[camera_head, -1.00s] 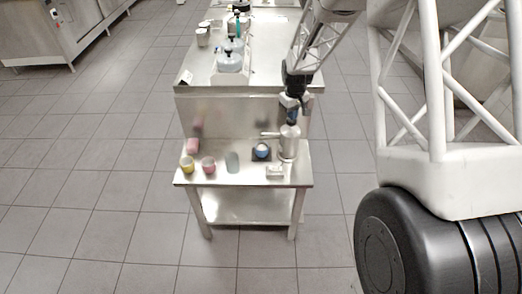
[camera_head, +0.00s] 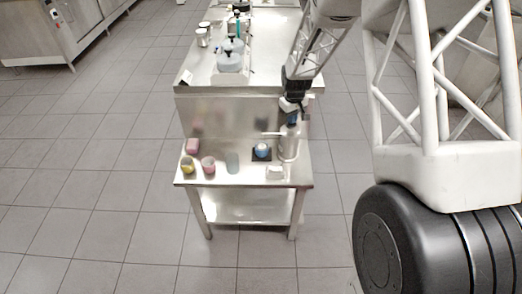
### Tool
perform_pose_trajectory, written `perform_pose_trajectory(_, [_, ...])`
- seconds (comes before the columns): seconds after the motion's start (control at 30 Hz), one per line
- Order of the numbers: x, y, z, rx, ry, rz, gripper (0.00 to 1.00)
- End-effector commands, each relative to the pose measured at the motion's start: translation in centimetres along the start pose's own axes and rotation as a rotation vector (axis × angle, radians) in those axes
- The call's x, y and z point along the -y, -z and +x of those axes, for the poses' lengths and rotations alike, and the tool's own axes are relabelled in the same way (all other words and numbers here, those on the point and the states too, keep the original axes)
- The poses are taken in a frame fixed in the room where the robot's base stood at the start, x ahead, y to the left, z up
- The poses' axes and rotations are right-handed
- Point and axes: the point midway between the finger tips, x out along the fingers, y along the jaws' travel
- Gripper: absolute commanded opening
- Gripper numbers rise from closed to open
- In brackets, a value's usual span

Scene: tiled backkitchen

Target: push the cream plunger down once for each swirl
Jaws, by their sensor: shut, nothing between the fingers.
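The cream dispenser (camera_head: 289,146), a silvery metal cylinder with a side arm pointing left, stands upright at the right of the steel table. My gripper (camera_head: 292,122) is shut and empty, pointing down right over its top. The plunger is hidden or too small to make out, so I cannot tell whether I touch it or how far down it is. A blue-topped cup (camera_head: 262,150) stands on a dark square pad left of the dispenser. A small white card or tray (camera_head: 275,172) lies in front; any swirl marks on it are too small to read.
A yellow cup (camera_head: 187,166), a pink cup (camera_head: 208,166) and a grey-blue cup (camera_head: 232,163) stand at the table's left, with a pink block (camera_head: 192,146) behind. A raised steel bench (camera_head: 255,75) with bottles and jars is behind the table.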

Motion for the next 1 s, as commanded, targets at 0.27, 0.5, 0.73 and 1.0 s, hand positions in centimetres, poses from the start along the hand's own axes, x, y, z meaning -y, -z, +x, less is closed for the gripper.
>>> perform_pose_trajectory(0.27, [0.0, 0.0, -0.2, 0.001, 0.000, 0.000, 0.00])
perform_pose_trajectory(0.5, [0.0, 0.0, -1.2, 0.001, 0.000, 0.000, 0.00])
perform_pose_trajectory(0.73, [0.0, 0.0, -2.2, 0.000, 0.000, 0.000, 0.00])
perform_pose_trajectory(1.0, [0.0, 0.0, -3.3, 0.001, 0.000, 0.000, 0.00])
